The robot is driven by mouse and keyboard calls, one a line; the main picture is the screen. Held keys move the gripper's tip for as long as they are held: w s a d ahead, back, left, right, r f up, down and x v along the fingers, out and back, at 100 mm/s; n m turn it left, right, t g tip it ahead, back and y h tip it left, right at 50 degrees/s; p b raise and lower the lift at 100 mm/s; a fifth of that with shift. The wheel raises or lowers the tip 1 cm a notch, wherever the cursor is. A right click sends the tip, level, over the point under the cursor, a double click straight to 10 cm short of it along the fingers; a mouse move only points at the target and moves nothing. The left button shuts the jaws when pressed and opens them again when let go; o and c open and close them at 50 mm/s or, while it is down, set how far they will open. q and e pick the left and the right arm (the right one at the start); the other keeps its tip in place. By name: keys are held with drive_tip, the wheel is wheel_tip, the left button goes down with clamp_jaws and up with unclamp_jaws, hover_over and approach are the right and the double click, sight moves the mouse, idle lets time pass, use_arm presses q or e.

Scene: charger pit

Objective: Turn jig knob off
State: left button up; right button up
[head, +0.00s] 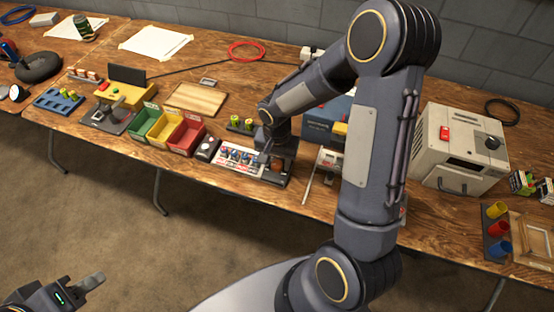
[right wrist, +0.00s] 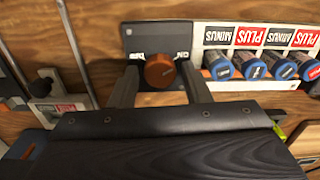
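The jig knob (right wrist: 160,71) is a round orange-brown knob on a dark plate (right wrist: 155,37) with pale lettering, partly covered, at the top middle of the right wrist view. In the head view the knob (head: 278,167) shows small at the bench's front edge, below my right arm. My right gripper (right wrist: 159,76) is open, with one finger on each side of the knob. Narrow gaps seem to show between fingers and knob; I cannot tell whether either touches. My left gripper (head: 82,292) is open and empty at the lower left of the head view, away from the bench.
A rack of blue-capped cells (head: 238,156) with PLUS and MINUS labels stands just left of the jig in the head view. Green, yellow and red bins (head: 186,138) stand further left. A pale box with a dark knob (head: 460,150) stands to the right.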

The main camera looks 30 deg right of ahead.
drive_tip(key=c, duration=0.7)
drive_tip(key=shift+n, duration=0.3)
drive_tip(key=n+b, duration=0.1)
drive_tip(key=n, duration=0.9)
drive_tip(key=shift+n+b, duration=0.35)
drive_tip(key=shift+n, duration=0.05)
drive_tip(key=n, duration=0.3)
drive_tip(key=shift+n, duration=0.3)
drive_tip(key=n, duration=0.2)
drive_tip(key=shift+n+p, duration=0.3)
drive_tip(key=shift+n, duration=0.1)
drive_tip(key=n+p, duration=0.1)
drive_tip(key=n, duration=0.5)
